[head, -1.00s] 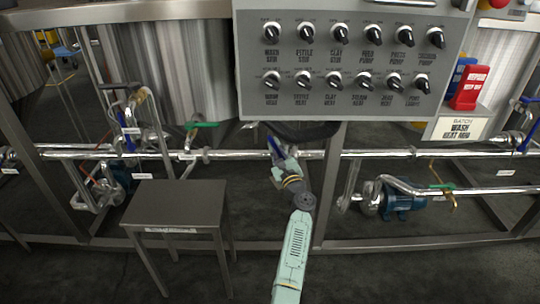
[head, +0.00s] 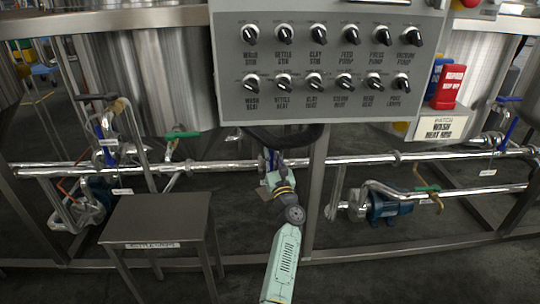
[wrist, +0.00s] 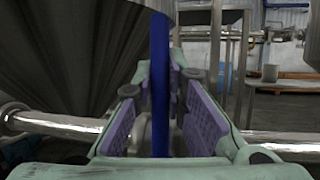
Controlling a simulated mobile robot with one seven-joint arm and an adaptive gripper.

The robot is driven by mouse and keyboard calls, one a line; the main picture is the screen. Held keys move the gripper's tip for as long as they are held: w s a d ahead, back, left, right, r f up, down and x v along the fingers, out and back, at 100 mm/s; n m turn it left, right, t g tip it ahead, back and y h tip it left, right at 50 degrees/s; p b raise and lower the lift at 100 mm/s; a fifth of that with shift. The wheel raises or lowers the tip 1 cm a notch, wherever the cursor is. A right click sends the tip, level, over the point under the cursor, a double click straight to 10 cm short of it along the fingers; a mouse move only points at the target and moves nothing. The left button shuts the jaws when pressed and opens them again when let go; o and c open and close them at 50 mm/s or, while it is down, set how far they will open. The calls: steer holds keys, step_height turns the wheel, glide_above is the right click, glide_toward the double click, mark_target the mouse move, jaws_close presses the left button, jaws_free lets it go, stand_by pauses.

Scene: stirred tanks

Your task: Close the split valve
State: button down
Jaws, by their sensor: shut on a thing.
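A blue lever handle, which I take to be the split valve's (head: 271,157), stands on the silver horizontal pipe below the control panel. No label for it is readable. In the head view it looks nearly upright, across the pipe. My gripper (head: 269,172) is at this handle, its pale green body in front of the pipe. In the wrist view the blue handle (wrist: 160,75) runs upright between the purple finger pads of my gripper (wrist: 162,100), which is shut on it. The valve body is mostly hidden behind the fingers.
The grey control panel (head: 325,104) with several knobs hangs above my gripper. A steel post (head: 318,185) stands just right of it. A small grey table (head: 155,222) is at the left, and a blue pump (head: 385,207) is at the right. Green-handled valves (head: 182,135) are nearby.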

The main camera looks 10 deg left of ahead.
steer(key=shift+d, duration=0.15)
steer(key=c, duration=1.6)
jaws_free()
steer(key=shift+c, duration=0.2)
steer(key=shift+o, duration=0.2)
